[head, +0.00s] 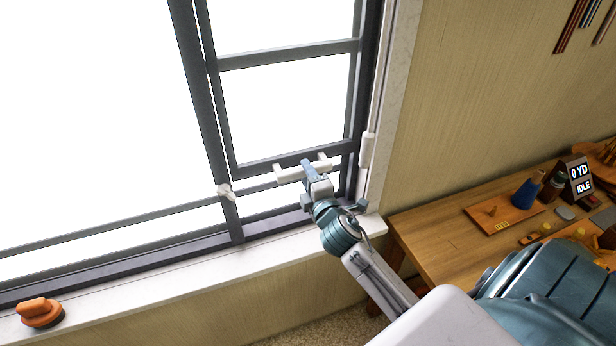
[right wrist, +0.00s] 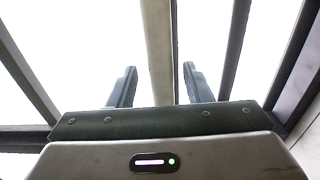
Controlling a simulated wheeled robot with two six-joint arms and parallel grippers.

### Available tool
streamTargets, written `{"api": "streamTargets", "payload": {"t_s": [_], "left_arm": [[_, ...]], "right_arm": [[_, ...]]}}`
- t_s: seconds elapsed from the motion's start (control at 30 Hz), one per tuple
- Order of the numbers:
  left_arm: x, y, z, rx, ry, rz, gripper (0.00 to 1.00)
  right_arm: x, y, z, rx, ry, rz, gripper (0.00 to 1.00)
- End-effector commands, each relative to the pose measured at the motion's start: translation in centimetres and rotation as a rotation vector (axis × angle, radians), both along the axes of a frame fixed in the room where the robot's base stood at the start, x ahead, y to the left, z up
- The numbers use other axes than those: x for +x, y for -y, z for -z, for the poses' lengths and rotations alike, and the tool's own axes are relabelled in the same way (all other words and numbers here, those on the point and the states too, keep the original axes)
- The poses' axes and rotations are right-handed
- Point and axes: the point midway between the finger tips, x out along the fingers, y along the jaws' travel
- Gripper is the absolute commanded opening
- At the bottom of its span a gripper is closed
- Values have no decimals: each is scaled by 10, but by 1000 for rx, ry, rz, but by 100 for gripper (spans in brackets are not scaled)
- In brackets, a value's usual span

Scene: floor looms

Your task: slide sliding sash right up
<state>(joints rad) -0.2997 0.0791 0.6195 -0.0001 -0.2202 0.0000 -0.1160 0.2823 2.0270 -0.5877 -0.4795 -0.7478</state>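The right sliding sash (head: 285,53) is a dark grey framed pane on the right side of the window. A pale bar handle (head: 289,175) runs along its lower rail, with bright glass or opening visible below. My right gripper (head: 310,168) is at this handle. In the right wrist view my right gripper's fingers (right wrist: 160,86) are apart, one on each side of the pale bar (right wrist: 158,50). A narrow gap shows between the bar and each finger. My left gripper is not in view.
A white latch (head: 226,191) sits on the upright left of the sash. An orange knob-like object (head: 40,312) stands on the white sill (head: 190,287). A wooden desk (head: 450,246) with a tray (head: 505,213) and small items is close on the right.

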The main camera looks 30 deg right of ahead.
Motion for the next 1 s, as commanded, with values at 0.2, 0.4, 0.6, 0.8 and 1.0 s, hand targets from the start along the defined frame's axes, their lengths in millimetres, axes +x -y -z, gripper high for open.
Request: {"api": "streamTargets", "payload": {"t_s": [0.2, 0.4, 0.6, 0.8, 1.0], "left_arm": [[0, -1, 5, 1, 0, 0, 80], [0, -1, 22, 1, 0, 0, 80], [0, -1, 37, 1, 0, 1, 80], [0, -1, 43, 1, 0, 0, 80], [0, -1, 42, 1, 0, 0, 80]], "right_arm": [[-9, -2, 4, 0, -2, 0, 45], [-44, -11, 7, -1, -2, -1, 45], [-82, -19, 5, 0, -2, -1, 45], [-102, -25, 2, 0, -1, -1, 45], [-106, -25, 0, 0, 0, 0, 45]]}}
